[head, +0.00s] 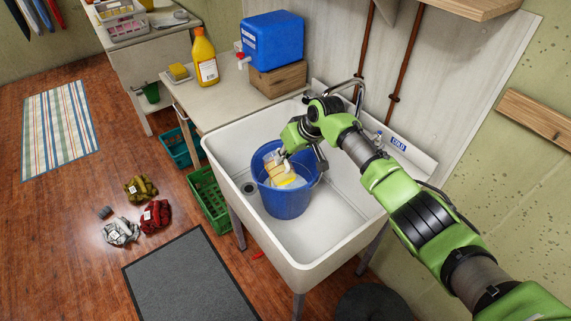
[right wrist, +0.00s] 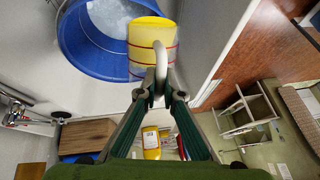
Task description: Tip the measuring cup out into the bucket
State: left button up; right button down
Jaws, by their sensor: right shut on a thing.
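The measuring cup (head: 271,163) is clear with red lines and holds something yellow. It appears tilted over the opening of the blue bucket (head: 286,204), which stands in the sink. My right gripper (head: 286,154) is shut on the cup's handle. In the right wrist view the handle sits between the fingertips (right wrist: 161,92), the yellow-filled cup (right wrist: 143,46) lies beyond them, and the bucket (right wrist: 72,48) is at upper left. Something pale and yellow shows inside the bucket, partly hidden by the cup. My left gripper is not in view.
The white sink (head: 325,225) surrounds the bucket, with a faucet (head: 358,92) behind. A blue water container (head: 272,40) on a wooden block and a yellow bottle (head: 204,58) stand on the counter to the left.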

jog(key=shift+w+b, duration=0.15)
jog(key=shift+b, duration=0.15)
jog(key=shift+w+a+b, duration=0.15)
jog(key=shift+b, duration=0.3)
jog(key=shift+w+a+f+g+h+b, duration=0.15)
jog(key=shift+w+g+h+b, duration=0.25)
jog(key=shift+b, duration=1.8)
jog(key=shift+w+a+g+b, duration=0.1)
jog(key=shift+g+b, duration=0.2)
jog(key=shift+b, duration=2.05)
jog(key=shift+r, duration=0.2)
dwell(2.5)
